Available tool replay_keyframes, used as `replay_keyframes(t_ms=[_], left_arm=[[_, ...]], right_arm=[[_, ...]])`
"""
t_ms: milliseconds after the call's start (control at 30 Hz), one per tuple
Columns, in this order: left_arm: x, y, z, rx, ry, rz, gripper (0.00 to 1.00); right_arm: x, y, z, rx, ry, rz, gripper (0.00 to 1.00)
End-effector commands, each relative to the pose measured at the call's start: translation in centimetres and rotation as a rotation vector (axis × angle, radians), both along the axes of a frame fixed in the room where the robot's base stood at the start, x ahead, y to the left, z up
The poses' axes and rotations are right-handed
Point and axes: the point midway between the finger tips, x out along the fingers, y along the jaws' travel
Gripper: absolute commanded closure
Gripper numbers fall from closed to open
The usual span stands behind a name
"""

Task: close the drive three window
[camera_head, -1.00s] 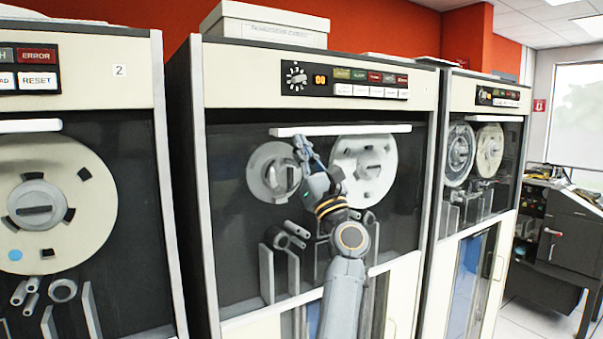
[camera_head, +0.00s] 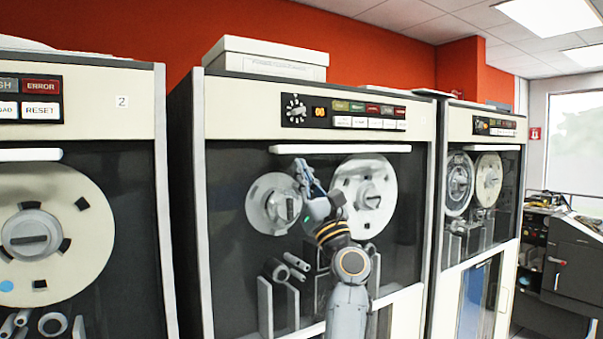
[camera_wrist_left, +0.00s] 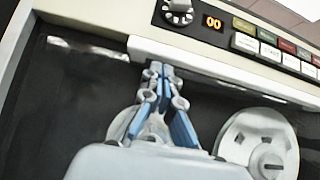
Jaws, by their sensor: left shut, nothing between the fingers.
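The middle tape drive (camera_head: 228,118), right of the one labelled 2, has a window with a white handle bar (camera_head: 375,148) along its top edge. The bar lies close under the control panel strip; I cannot tell if a thin gap remains. The bar also shows in the left wrist view (camera_wrist_left: 225,72). My left gripper (camera_head: 301,166) is shut and empty, pointing up just below the bar's left part. In the left wrist view its fingertips (camera_wrist_left: 158,68) are at the bar's lower edge and appear to touch it. My right gripper is out of view.
Two tape reels (camera_head: 272,204) sit behind the middle window. The drive labelled 2 (camera_head: 110,118) stands at left and another drive (camera_head: 462,122) at right. A box (camera_head: 268,58) lies on top of the middle drive. A dark console (camera_head: 575,262) stands far right.

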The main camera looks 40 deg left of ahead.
Motion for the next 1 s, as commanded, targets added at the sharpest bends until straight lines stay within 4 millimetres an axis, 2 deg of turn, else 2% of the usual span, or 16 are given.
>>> replay_keyframes(t_ms=[33,133,400,600,867,967,1000], left_arm=[[0.0,-0.2,-1.8,-0.001,0.001,-0.001,1.00],[0.0,-0.5,-3.6,0.000,0.001,0.001,1.00],[-1.8,-4.8,-7.7,-0.001,0.001,0.001,1.00],[-2.5,-6.5,-9.2,0.000,0.001,0.001,1.00],[-2.8,-7.0,-9.5,0.000,0.001,0.004,1.00],[-2.1,-7.3,-10.2,0.019,0.033,0.009,1.00],[-1.3,-7.7,-11.0,0.040,0.068,0.015,1.00]], right_arm=[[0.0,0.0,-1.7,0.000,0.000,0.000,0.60],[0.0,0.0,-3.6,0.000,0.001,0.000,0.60],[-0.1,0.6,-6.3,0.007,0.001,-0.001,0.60],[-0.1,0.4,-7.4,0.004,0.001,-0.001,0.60],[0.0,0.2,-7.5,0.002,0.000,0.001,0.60],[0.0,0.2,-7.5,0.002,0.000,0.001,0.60],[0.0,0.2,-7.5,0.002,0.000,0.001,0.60]])
